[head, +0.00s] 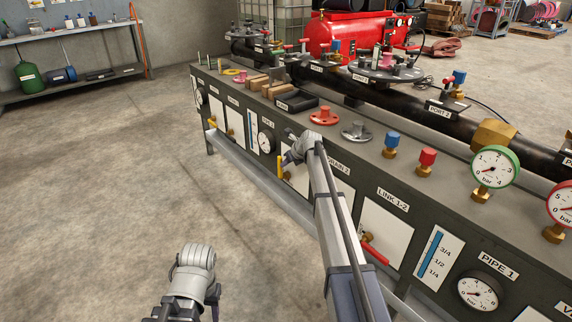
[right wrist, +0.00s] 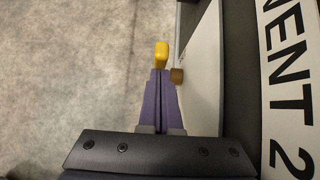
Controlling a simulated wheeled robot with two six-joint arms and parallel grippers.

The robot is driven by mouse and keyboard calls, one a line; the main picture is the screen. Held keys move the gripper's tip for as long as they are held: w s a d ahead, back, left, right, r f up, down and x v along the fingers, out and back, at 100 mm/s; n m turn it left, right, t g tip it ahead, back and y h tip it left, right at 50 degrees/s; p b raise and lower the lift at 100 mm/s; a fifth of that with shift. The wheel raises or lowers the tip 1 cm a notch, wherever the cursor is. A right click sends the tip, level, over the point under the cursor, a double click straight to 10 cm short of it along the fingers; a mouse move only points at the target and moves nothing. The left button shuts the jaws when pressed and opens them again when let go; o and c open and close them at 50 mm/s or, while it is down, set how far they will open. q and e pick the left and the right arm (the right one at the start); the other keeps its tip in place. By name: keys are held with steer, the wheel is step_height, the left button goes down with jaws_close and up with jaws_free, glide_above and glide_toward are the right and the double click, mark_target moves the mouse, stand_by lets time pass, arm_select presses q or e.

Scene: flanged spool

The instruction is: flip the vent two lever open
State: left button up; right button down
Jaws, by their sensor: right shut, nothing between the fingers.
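The vent two lever has a yellow handle (head: 280,166) that stands upright in front of a white panel on the bench's front. In the right wrist view the yellow handle (right wrist: 161,52) shows just beyond my fingertips, with a brass fitting (right wrist: 177,75) beside it on the panel. The VENT 2 label (right wrist: 288,80) is at the right there. My right gripper (head: 288,159) is shut and empty, its purple fingers (right wrist: 160,76) together close to the handle; I cannot tell whether they touch it. My left gripper (head: 213,292) is low over the floor, away from the bench; its fingers are mostly hidden.
A red lever (head: 374,251) sits at LINK 1-2, nearer me. A grey rail (head: 262,183) runs along the bench's lower front. Gauges, including PIPE 1 (head: 479,292), and coloured valves crowd the bench. The floor (head: 110,180) to the left is clear.

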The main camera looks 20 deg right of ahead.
steer(key=shift+w+a+r, duration=0.15)
steer(key=shift+w, duration=0.3)
steer(key=s+d+p, duration=0.1)
steer(key=s+d, duration=0.1)
steer(key=s, duration=0.3)
arm_select(q)
step_height(320, 180, up, 20)
steer(key=p, duration=1.8)
steer(key=shift+a+f, duration=0.25)
steer(key=shift+a, duration=0.15)
arm_select(e)
steer(key=s+r, duration=0.2)
steer(key=r, duration=0.7)
steer(key=s+d+r, duration=0.1)
steer(key=s+r, duration=0.1)
steer(key=r, duration=0.8)
steer(key=shift+d, duration=0.15)
steer(key=shift+r, duration=0.1)
